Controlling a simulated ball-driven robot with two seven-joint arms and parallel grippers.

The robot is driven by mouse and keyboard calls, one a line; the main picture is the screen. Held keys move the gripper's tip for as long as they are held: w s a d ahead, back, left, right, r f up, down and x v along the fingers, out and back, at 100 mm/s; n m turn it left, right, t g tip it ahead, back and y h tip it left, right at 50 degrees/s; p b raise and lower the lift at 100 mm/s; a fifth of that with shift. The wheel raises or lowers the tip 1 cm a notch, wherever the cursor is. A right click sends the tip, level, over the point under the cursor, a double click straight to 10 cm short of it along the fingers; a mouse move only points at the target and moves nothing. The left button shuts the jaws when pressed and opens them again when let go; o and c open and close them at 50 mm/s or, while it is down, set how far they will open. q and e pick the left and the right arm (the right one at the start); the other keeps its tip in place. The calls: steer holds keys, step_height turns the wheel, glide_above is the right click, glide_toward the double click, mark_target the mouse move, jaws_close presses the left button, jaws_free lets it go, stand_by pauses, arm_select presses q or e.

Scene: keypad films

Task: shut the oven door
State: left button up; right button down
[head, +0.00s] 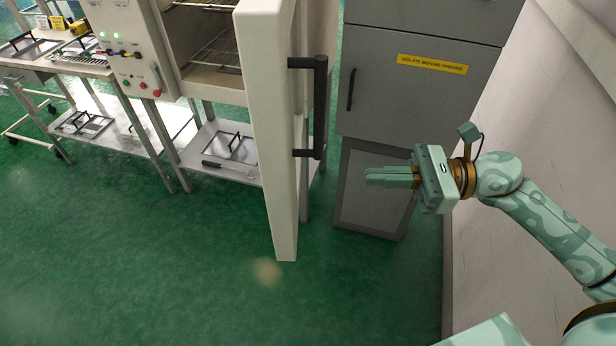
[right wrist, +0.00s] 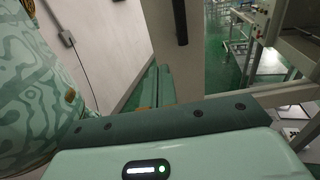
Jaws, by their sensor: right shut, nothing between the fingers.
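The oven door (head: 272,130) is a thick cream panel standing wide open, jutting from the oven (head: 205,55) toward me. Its black bar handle (head: 320,105) is on the right-hand face. The oven's chamber with wire racks shows to the left of the door. My right gripper (head: 372,176) is shut and empty, to the right of the door and apart from the handle, fingers pointing left. In the right wrist view the door (right wrist: 203,65) and part of its handle (right wrist: 182,22) show beyond the fingers (right wrist: 156,88). My left gripper is not in view.
A grey cabinet (head: 400,100) with a yellow label (head: 432,64) stands behind my right gripper. A pale wall (head: 540,110) is close on the right. A bench with a lower shelf (head: 215,140) stands under the oven. Green floor is clear at front left.

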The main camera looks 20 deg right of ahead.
steer(key=p, duration=0.2)
glide_toward(291, 175)
steer(key=x, duration=0.5)
steer(key=shift+w+a, duration=0.15)
steer(key=shift+x, duration=0.8)
steer(key=shift+f, duration=0.15)
